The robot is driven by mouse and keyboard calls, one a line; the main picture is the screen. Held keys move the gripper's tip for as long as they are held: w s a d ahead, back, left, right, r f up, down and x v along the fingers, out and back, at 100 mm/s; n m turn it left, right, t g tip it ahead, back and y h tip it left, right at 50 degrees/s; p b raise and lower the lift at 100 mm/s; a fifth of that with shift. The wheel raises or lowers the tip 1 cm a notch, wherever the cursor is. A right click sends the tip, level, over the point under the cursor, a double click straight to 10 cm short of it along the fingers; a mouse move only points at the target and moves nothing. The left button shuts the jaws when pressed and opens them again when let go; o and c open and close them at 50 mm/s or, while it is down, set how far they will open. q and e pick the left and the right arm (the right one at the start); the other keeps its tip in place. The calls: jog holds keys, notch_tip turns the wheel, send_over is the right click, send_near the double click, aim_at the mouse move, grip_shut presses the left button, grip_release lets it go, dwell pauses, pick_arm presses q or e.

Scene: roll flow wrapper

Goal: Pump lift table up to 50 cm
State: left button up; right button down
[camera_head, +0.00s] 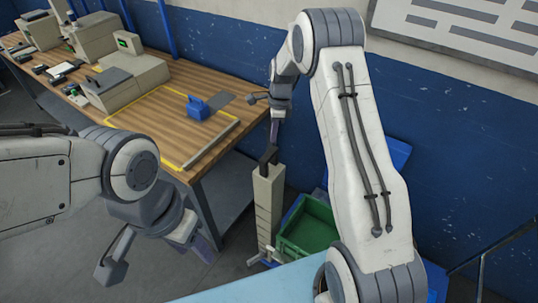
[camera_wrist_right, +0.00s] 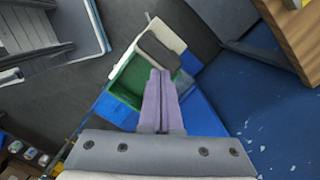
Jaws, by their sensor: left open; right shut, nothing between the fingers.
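A light blue flat surface (camera_head: 250,284), which may be the lift table's top, shows at the bottom of the head view. A beige upright post (camera_head: 267,205) with a dark top stands left of the green crate; its dark top (camera_wrist_right: 158,52) shows in the right wrist view. My right gripper (camera_head: 273,143) points down just above the post's dark top. Its purple fingers (camera_wrist_right: 160,76) are together and empty; I cannot tell whether they touch the top. My left gripper (camera_head: 203,248) hangs low at the left, open and empty, partly hidden by its own wrist. No height reading is visible.
A wooden workbench (camera_head: 170,62) with a blue object (camera_head: 197,108) and beige machines stands at the back left. A green crate (camera_head: 309,229) sits beside the post, by the blue wall (camera_head: 450,130). Metal rails (camera_head: 483,262) stand at the right edge.

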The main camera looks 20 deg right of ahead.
aim_at(271, 153)
jog(key=f+b, duration=0.1)
jog(key=f, duration=0.1)
jog(key=f+b, duration=0.3)
jog(key=shift+w+a+f, duration=0.1)
jog(key=shift+a+f, duration=0.15)
jog(key=shift+f, duration=0.1)
